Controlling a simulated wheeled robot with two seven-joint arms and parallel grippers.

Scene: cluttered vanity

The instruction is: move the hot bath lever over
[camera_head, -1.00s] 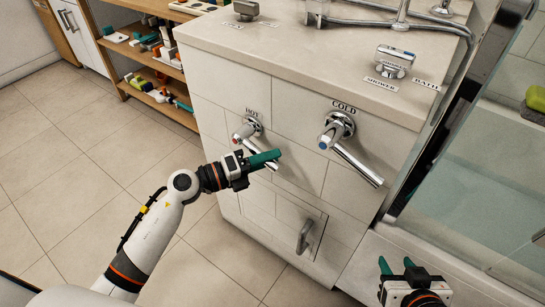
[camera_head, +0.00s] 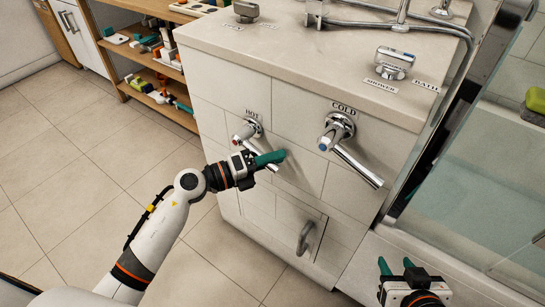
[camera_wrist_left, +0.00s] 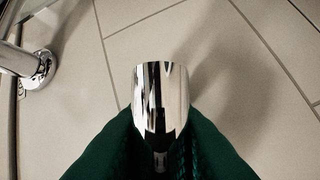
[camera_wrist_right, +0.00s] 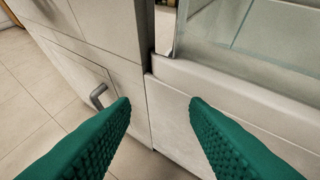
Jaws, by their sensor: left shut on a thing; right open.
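The hot lever is a chrome handle with a red-marked hub (camera_head: 243,134) under the HOT label on the front of the white vanity. My left gripper (camera_head: 270,158) has its green fingers shut on the lever's lower part, hiding some of it in the head view. In the left wrist view, the lever's rounded chrome end (camera_wrist_left: 160,95) sits between the two fingers. My right gripper (camera_head: 397,264) is open and empty at lower right, away from the levers. Its spread green fingers (camera_wrist_right: 160,103) also show in the right wrist view.
The blue-marked cold lever (camera_head: 355,163) slants down to the right beside the hot one. A door handle (camera_head: 305,238) is below. A shower/bath knob (camera_head: 394,62) stands on the counter. A glass-sided tub (camera_head: 470,200) is at right. Open tiled floor lies at left.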

